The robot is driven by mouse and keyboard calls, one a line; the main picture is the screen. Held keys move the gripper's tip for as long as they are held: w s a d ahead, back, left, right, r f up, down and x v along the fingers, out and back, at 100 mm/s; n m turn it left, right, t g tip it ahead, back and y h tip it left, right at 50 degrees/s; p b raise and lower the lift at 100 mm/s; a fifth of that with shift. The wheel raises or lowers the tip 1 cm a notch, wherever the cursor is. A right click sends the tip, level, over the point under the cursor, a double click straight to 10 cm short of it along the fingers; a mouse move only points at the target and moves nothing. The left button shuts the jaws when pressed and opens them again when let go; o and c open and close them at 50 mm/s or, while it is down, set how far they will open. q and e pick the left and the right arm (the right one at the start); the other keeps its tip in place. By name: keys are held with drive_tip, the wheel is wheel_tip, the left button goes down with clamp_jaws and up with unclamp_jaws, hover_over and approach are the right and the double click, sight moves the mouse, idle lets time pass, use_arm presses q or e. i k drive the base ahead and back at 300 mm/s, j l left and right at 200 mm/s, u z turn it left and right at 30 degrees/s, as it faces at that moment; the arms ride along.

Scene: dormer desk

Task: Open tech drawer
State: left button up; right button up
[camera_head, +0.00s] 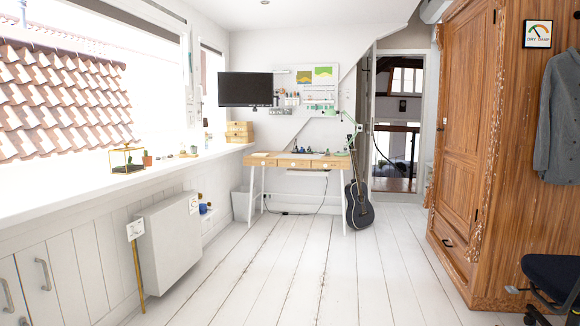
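A small wooden desk (345,162) with white legs stands at the far end of the room against the back wall. Its front shows a row of light wood drawer fronts (293,163) with small marks on them, too small to read. They look shut from here. I cannot tell which one is the tech drawer. Neither of my grippers is in view.
White plank floor (285,270) lies clear between me and the desk. A black guitar (359,208) leans by the desk's right leg. A white heater (168,245) is at left, a wooden wardrobe (462,130) and dark chair (550,275) at right.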

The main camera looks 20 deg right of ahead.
sight(282, 163)
drive_tip(key=i+l+z, duration=0.15)
drive_tip(key=i+z, duration=0.3)
drive_tip(key=i, duration=0.6)
drive_tip(key=i+z, duration=0.1)
drive_tip(key=i, duration=2.5)
